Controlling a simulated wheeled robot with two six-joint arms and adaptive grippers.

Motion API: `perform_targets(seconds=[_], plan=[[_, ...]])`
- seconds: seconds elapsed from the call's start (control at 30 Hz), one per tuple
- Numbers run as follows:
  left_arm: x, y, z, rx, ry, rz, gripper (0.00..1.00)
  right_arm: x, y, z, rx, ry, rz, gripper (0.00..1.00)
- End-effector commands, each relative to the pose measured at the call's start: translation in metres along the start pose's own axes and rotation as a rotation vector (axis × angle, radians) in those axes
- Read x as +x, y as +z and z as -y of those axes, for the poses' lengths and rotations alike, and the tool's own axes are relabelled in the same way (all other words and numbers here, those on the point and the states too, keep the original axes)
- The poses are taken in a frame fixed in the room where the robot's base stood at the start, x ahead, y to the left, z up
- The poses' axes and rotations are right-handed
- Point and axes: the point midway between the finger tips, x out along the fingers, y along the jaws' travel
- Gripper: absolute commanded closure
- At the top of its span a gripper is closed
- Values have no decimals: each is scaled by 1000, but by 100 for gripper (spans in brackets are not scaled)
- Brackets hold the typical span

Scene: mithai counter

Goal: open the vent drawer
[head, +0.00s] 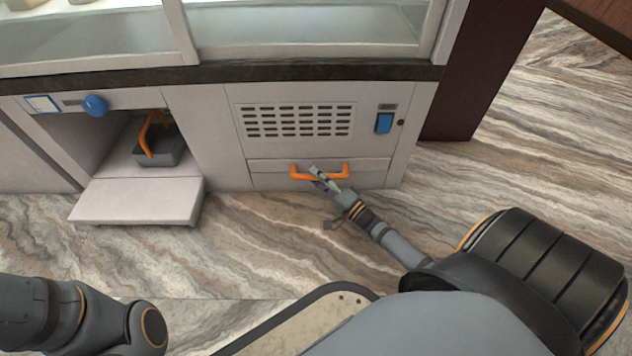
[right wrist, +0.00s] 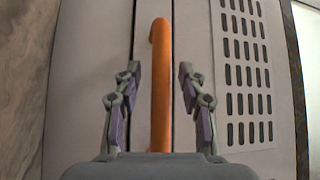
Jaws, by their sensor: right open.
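The vent drawer (head: 269,180) is a low grey front panel under a slotted vent grille. It looks shut, flush with the cabinet face. Its orange bar handle (head: 338,172) runs across its upper part. In the right wrist view the handle (right wrist: 161,85) stands between the two fingers of my right gripper (right wrist: 158,90), with a gap on each side. My right gripper (head: 318,178) is open at the handle in the head view and hides part of it. My left gripper is out of view; only part of my left arm shows at the lower left.
The vent grille (head: 297,120) and a blue switch (head: 384,123) are above the drawer. To the left, an open bay has a blue knob (head: 95,106), a dark block with an orange handle (head: 160,150), and a protruding shelf (head: 135,200). Marble-patterned floor in front is clear.

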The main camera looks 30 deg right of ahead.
Motion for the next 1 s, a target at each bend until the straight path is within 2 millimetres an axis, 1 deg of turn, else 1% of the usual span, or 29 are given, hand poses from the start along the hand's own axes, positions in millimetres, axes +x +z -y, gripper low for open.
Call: perform_targets(seconds=[0.03,0.1,0.33,0.63,1.0], plan=[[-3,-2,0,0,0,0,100,3,0,-2,0,-1,0,59],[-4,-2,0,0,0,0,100,6,0,0,0,-1,-1,59],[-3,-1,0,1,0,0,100,6,0,1,0,0,-1,59],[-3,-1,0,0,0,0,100,6,0,0,0,1,-1,100],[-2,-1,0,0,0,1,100,6,0,1,0,1,-1,100]])
